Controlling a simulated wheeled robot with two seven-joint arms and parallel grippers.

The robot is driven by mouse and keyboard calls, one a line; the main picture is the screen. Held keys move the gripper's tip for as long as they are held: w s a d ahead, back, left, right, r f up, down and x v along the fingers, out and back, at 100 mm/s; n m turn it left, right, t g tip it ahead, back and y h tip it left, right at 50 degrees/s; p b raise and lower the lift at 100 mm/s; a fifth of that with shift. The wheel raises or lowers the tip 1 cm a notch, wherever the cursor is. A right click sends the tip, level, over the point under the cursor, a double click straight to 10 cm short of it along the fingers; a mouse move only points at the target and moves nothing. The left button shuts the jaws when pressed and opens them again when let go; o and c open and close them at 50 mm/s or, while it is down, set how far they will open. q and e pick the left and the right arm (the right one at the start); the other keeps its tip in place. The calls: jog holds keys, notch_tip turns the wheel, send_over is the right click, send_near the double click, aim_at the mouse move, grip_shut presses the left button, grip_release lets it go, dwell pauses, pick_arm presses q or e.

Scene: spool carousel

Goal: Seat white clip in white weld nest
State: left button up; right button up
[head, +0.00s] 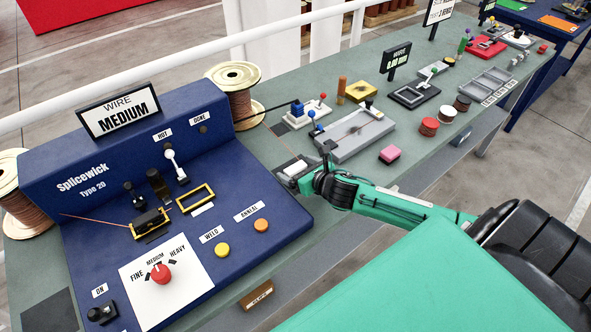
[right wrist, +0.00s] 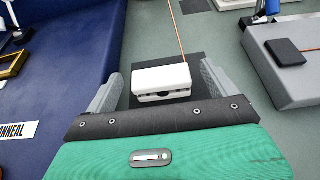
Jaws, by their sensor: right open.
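The white clip (right wrist: 162,80) lies on a dark pad (right wrist: 197,62) on the bench in the right wrist view. It also shows in the head view (head: 294,169) beside the blue machine. My right gripper (right wrist: 161,88) is open, with one grey finger on each side of the clip and a gap at both sides. In the head view my right gripper (head: 305,181) is low over the bench. Two yellow-edged frames sit on the machine: one holds a black block (head: 150,222), the other frame (head: 195,198) looks empty. Which is the white weld nest I cannot tell. My left gripper is out of view.
The blue Splicewick machine (head: 225,180) stands left of my right gripper, with a red knob (head: 161,273) and several buttons. A grey fixture (head: 354,136) stands to the right. A copper wire (right wrist: 178,33) runs behind the clip.

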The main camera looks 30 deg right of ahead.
jog(key=c, duration=1.1)
